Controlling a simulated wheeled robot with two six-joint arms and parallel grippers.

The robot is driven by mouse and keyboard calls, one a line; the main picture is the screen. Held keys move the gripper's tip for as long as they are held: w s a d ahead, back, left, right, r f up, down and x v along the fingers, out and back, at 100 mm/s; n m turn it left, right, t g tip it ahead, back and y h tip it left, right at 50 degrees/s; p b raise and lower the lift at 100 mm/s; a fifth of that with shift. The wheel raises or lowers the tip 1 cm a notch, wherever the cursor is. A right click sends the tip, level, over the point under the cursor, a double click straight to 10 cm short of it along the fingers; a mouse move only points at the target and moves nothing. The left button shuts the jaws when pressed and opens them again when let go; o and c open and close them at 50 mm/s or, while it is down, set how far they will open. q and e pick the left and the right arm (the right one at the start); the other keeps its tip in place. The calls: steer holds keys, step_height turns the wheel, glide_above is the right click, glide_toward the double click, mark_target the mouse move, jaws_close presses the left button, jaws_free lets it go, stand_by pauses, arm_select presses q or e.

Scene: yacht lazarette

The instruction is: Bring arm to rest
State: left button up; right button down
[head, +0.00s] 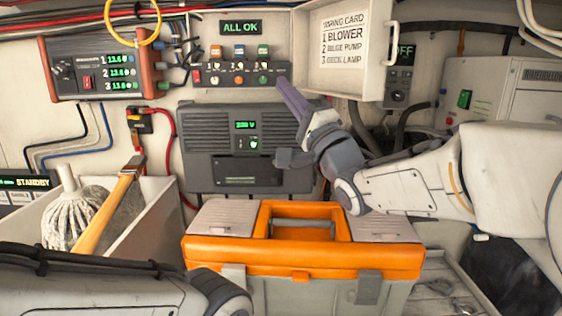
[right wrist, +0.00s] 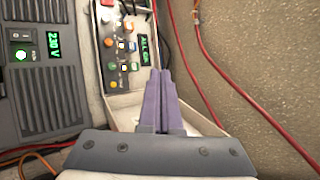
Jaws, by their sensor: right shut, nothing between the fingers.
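My right arm (head: 405,188) comes in from the right in the head view, above the orange toolbox. Its gripper (head: 285,86) points up and left, with its purple fingers just below the switch panel (head: 240,72). The fingers are shut with nothing between them. In the right wrist view the shut fingers (right wrist: 162,75) point toward the same panel (right wrist: 122,45) with its coloured buttons. The "ALL OK" display (head: 240,27) above the panel is lit green. Part of my left arm (head: 130,290) lies at the lower left of the head view; its gripper is not in view.
The orange toolbox (head: 230,255) stands in front, below the right arm. A grey charger unit (head: 190,140) is on the wall behind. An open white cover (head: 305,75) with a wiring card hangs beside the panel. A bin (head: 150,225) with a mop and hammer stands left.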

steer(key=s+a+f+n+g+h, duration=0.1)
steer(key=s+f+n+g+h, duration=0.15)
steer(key=f, duration=0.65)
steer(key=s+a+f+n+g+h, duration=0.1)
steer(key=s+f+n+g+h, duration=0.2)
steer(key=f, duration=0.5)
steer(key=s+a+f+n+g+h, duration=0.15)
steer(key=f+g, duration=0.25)
steer(key=f, duration=0.5)
steer(key=s+d+f+n+g+h, duration=0.2)
steer(key=s+f, duration=0.3)
steer(key=s, duration=0.3)
steer(key=s+d+f+n+g+h+b, duration=0.1)
steer(key=s+d+f+n+g, duration=0.2)
steer(key=s, duration=0.5)
steer(key=s+d+f+n+g+h, duration=0.2)
steer(key=s+f+n+g, duration=0.3)
steer(key=s, duration=0.4)
steer(key=shift+d+f+g+h, duration=0.15)
steer(key=shift+f+g+h, duration=0.2)
steer(key=shift+f, duration=0.5)
